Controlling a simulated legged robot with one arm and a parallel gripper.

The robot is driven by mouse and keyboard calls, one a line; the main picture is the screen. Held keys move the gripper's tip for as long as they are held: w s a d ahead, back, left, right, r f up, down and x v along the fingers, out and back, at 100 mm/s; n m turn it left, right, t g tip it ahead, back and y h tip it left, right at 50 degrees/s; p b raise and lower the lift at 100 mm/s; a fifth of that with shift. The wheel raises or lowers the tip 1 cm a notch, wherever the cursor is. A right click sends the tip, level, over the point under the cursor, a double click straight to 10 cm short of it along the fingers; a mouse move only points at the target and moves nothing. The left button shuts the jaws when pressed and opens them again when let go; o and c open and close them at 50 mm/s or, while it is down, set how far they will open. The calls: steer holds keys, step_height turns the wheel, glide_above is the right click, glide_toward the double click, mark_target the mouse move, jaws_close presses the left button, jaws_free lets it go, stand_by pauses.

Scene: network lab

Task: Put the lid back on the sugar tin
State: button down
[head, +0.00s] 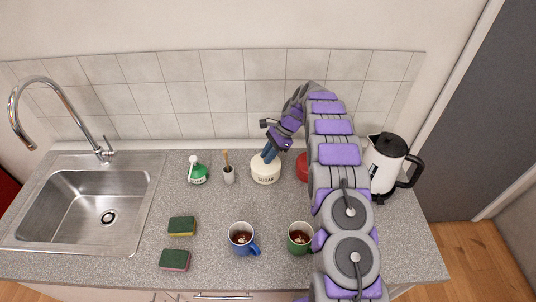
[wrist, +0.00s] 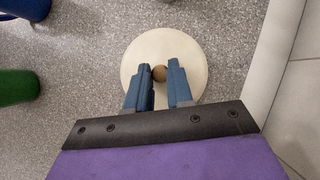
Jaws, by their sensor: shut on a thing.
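The sugar tin (head: 266,173) is a cream round tin marked SUGAR, standing upright towards the back of the counter. My gripper (head: 270,153) is over the top of the tin. In the wrist view my gripper (wrist: 159,72) is shut on the brown knob of the lid, one blue finger on each side. The lid (wrist: 137,62) is a pale cream disc seen from above, and it hides the tin below it. The lid is at the tin's top; I cannot tell whether it rests fully seated or is slightly above the rim.
A brush holder (head: 228,175) and green bottle (head: 197,171) stand left of the tin. A red object (head: 302,167) is at its right, partly behind my arm. A kettle (head: 384,165) is further right. Blue (head: 242,240) and green (head: 299,240) mugs stand in front.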

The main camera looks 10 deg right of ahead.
steer(key=shift+c, duration=2.2)
jaws_free()
steer(key=shift+r+p, duration=2.1)
steer(key=shift+r, duration=1.4)
jaws_close()
steer(key=shift+f, duration=1.8)
